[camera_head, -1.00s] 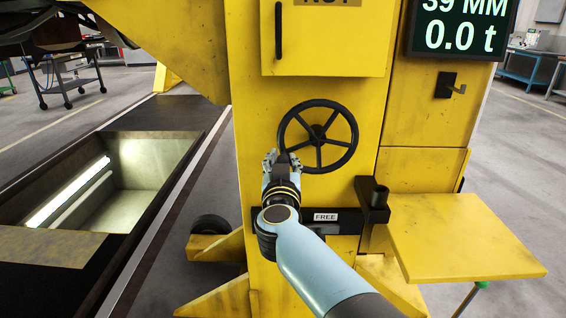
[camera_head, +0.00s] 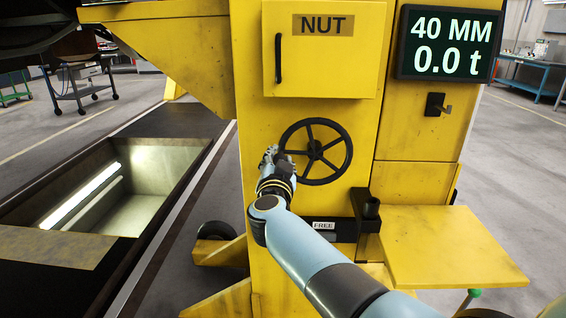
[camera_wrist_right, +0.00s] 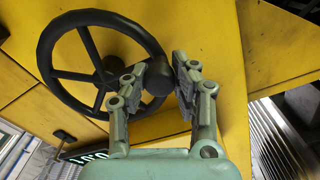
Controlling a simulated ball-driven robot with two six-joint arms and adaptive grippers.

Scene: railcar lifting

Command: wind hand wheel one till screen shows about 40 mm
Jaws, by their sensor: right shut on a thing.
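The black hand wheel (camera_head: 316,151) is on the front of the yellow jack column, below the NUT door. My right gripper (camera_head: 270,156) is at the left side of its rim. In the right wrist view, my right gripper (camera_wrist_right: 172,80) is shut on the wheel's dark round knob (camera_wrist_right: 157,77), with a finger on each side of it. The wheel (camera_wrist_right: 105,18) fills the upper left there. The screen (camera_head: 450,45) at the upper right of the head view reads 40 MM and 0.0 t. My left gripper is not in view.
The yellow NUT door (camera_head: 325,60) has a black handle. A FREE label (camera_head: 323,225) and a black bracket (camera_head: 366,215) sit below the wheel. A yellow shelf (camera_head: 455,250) juts out at the right. An open lit pit (camera_head: 100,190) lies at the left.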

